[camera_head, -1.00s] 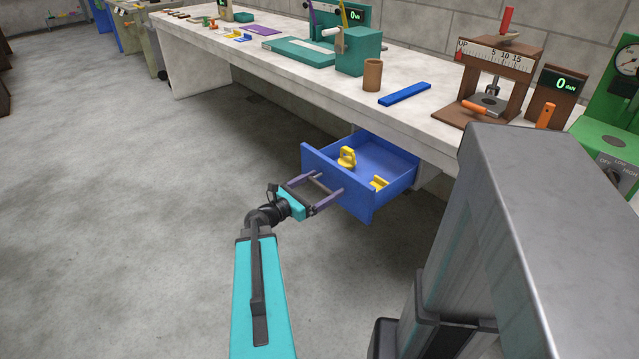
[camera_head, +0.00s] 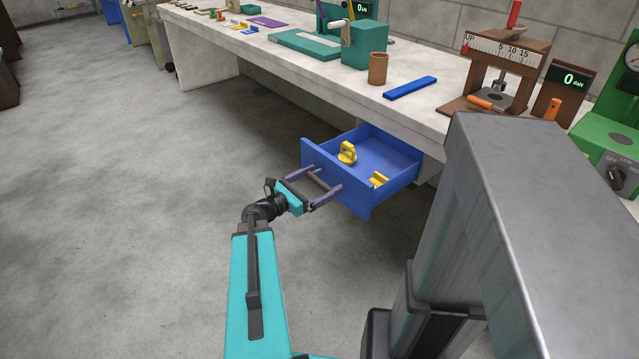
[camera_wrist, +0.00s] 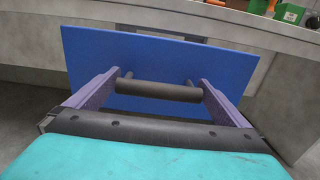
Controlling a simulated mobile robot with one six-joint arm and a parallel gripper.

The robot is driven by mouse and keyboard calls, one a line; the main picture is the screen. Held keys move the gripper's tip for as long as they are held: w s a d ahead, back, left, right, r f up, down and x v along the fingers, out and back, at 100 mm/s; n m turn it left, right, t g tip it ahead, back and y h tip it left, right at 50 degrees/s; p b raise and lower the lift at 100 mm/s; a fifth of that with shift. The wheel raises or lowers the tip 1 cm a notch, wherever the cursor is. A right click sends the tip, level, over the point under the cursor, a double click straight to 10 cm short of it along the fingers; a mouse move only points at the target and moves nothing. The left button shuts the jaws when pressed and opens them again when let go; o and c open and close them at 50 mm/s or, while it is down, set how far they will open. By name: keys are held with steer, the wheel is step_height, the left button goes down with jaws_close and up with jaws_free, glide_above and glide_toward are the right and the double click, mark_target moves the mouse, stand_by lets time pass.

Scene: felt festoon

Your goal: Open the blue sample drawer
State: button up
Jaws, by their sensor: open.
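The blue sample drawer (camera_head: 385,158) stands well out from under the bench in the head view, with its inside showing. Two yellow objects lie in it, one near the front (camera_head: 347,152) and one at the right (camera_head: 379,179). In the wrist view its blue front (camera_wrist: 150,58) fills the middle, with a dark bar handle (camera_wrist: 158,90) across it. My gripper (camera_head: 322,182) is at the drawer front; in the wrist view its purple fingers (camera_wrist: 160,92) are apart, one near each end of the handle. The fingertips' contact with the handle cannot be told.
The pale bench (camera_head: 300,68) runs above the drawer. On it are a blue bar (camera_head: 411,88), a brown cup (camera_head: 378,68), a teal machine (camera_head: 364,46) and a wooden press (camera_head: 497,75). Open concrete floor (camera_head: 130,200) lies to the left.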

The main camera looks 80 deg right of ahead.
steer(key=shift+w+a, duration=0.1)
steer(key=v, duration=1.3)
steer(key=shift+w+a+p, duration=0.2)
steer(key=shift+p, duration=0.1)
steer(key=shift+w, duration=0.1)
